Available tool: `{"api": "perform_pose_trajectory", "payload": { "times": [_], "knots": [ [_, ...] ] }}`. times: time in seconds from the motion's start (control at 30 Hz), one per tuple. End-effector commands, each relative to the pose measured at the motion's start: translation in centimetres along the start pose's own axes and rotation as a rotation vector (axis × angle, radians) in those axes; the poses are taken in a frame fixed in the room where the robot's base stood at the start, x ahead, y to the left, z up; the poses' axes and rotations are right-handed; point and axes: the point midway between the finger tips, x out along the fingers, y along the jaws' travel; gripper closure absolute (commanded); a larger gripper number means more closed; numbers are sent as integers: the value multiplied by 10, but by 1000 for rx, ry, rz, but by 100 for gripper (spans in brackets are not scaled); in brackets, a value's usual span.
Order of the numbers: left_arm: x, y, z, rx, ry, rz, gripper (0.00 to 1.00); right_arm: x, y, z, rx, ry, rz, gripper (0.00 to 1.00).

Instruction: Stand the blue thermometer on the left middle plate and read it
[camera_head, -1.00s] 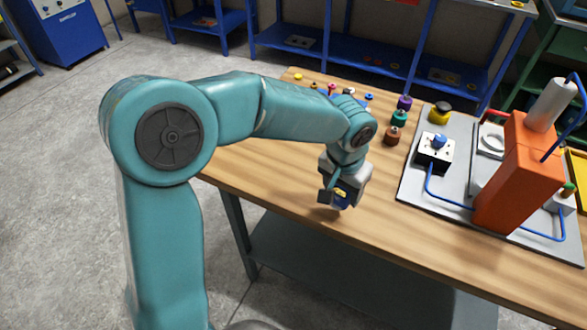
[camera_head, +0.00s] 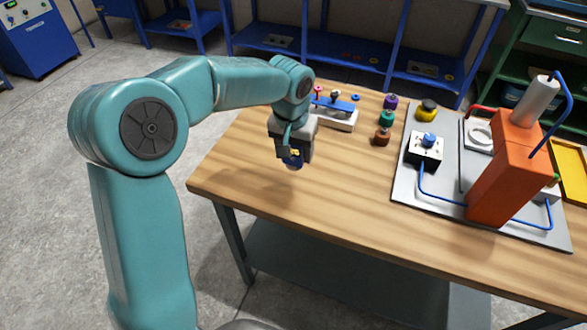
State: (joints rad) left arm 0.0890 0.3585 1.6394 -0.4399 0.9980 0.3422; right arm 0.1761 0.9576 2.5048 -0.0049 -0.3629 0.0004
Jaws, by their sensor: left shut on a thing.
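My left gripper (camera_head: 293,150) is shut on a small blue thing with a bit of yellow, which looks like the blue thermometer (camera_head: 294,161). It holds it over the left part of the wooden table. The fingers hide most of it, and no reading can be made out. The orange press (camera_head: 503,165) with a grey cylinder on top stands on a grey base board at the right, well apart from the gripper. I cannot make out the left middle plate. My right gripper is not in view.
A white rack with a blue bar (camera_head: 344,104) and several coloured knobs stands behind the gripper. Purple, green and brown pieces stand in a row (camera_head: 386,120). A white box with a blue knob (camera_head: 426,148) and a yellow piece (camera_head: 427,110) are near the press. The table's front middle (camera_head: 340,190) is clear.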

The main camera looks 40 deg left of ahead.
Motion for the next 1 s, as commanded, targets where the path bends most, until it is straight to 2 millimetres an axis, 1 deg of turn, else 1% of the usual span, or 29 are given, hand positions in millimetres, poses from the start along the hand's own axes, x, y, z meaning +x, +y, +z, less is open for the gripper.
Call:
{"api": "perform_pose_trajectory", "payload": {
  "times": [0.03,0.1,0.23,0.4,0.5,0.77,0.9,0.93,1.0],
  "knots": [
    [10,-1,2,-1,-2,0,84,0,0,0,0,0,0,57],
    [19,-1,2,-2,0,1,84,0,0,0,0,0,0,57],
    [30,-2,4,-1,1,0,84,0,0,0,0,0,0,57],
    [57,-4,8,-2,-1,0,84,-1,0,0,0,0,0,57],
    [67,-4,9,-1,1,0,84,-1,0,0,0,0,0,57],
    [68,-3,9,-1,3,1,84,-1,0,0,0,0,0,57],
    [73,-3,10,-1,3,1,84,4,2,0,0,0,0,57],
    [72,-3,10,-1,1,1,34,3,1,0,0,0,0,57],
    [72,-3,10,-1,1,1,15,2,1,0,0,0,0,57]
  ]
}}
